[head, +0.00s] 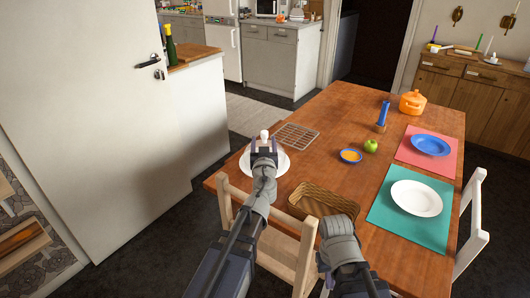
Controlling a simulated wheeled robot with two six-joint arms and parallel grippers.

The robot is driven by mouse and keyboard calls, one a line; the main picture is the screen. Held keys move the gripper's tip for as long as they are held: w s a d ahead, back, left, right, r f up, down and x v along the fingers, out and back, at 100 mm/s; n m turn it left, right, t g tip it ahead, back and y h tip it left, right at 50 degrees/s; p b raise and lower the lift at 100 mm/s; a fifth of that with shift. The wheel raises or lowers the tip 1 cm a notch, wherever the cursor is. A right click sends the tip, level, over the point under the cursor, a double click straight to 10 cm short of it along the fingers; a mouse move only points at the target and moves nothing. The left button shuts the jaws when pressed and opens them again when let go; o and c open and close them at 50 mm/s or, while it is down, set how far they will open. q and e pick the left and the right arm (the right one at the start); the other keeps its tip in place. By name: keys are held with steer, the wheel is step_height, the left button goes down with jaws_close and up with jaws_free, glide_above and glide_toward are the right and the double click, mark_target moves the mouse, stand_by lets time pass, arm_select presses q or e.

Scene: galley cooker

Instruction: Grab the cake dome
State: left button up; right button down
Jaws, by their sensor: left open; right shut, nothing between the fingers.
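A pale round plate (283,161) lies at the near left corner of the wooden table. A small white knob (264,134) shows just beyond my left gripper, above the plate; it looks like the top of the cake dome. The rest of the dome is hidden behind the gripper or too clear to make out. My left gripper (264,144) is open, over the plate and close to the knob; I cannot tell whether it touches it. Of my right arm only grey links show at the bottom, by the table's near edge; its fingers are not visible.
A wire rack (297,136) lies beyond the plate. A wicker tray (325,201) sits at the near edge, behind a wooden chair (283,238).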

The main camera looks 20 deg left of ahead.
mark_target(265, 134)
arm_select(q)
steer(key=shift+x, duration=3)
steer(key=shift+d, duration=0.2)
jaws_close()
